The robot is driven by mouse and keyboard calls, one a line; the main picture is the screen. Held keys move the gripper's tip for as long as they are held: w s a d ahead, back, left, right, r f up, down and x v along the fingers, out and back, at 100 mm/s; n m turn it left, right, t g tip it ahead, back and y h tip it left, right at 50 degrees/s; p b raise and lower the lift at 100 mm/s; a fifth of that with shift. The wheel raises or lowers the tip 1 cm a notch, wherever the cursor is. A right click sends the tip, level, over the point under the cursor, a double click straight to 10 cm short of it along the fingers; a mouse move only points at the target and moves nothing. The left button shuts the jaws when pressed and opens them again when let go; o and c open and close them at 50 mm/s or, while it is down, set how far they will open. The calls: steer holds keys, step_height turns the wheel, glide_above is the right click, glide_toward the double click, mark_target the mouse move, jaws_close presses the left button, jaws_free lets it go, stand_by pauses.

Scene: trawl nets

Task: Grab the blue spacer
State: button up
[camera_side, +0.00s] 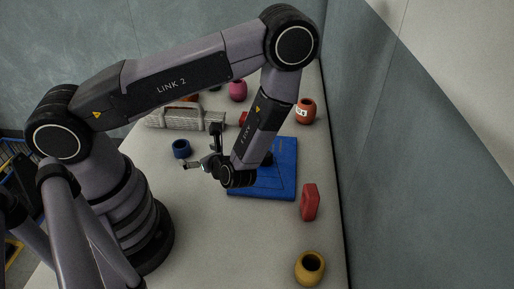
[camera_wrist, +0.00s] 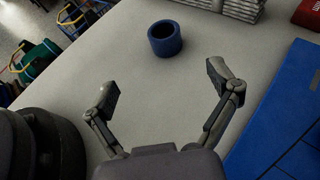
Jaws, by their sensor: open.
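The blue spacer (camera_side: 181,148) is a short, hollow ring standing upright on the pale table, left of my gripper in the side view. It also shows in the wrist view (camera_wrist: 165,39), ahead of the fingers and near the top of the picture. My gripper (camera_side: 203,154) is open and empty, with its fingers apart. In the wrist view my gripper (camera_wrist: 162,82) has bare table between its fingertips. The spacer stands beyond the fingertips, apart from both.
A blue board (camera_side: 279,180) lies right of my gripper. A grey-white stack (camera_side: 176,117) lies behind the spacer. A wall borders the table's right side.

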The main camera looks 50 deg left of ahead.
glide_toward(179, 144)
steer(key=shift+s+a+f, duration=0.15)
steer(key=shift+s+a, duration=0.05)
steer(key=shift+a, duration=0.25)
steer(key=shift+s+a+f, duration=0.15)
steer(key=shift+s+a, duration=0.05)
steer(key=shift+a, duration=0.2)
steer(key=shift+w+x, duration=0.15)
steer(key=shift+x, duration=1.3)
steer(key=shift+w+x, duration=0.15)
steer(key=shift+x, duration=1.3)
steer(key=c, duration=1.2)
steer(key=shift+c, duration=0.2)
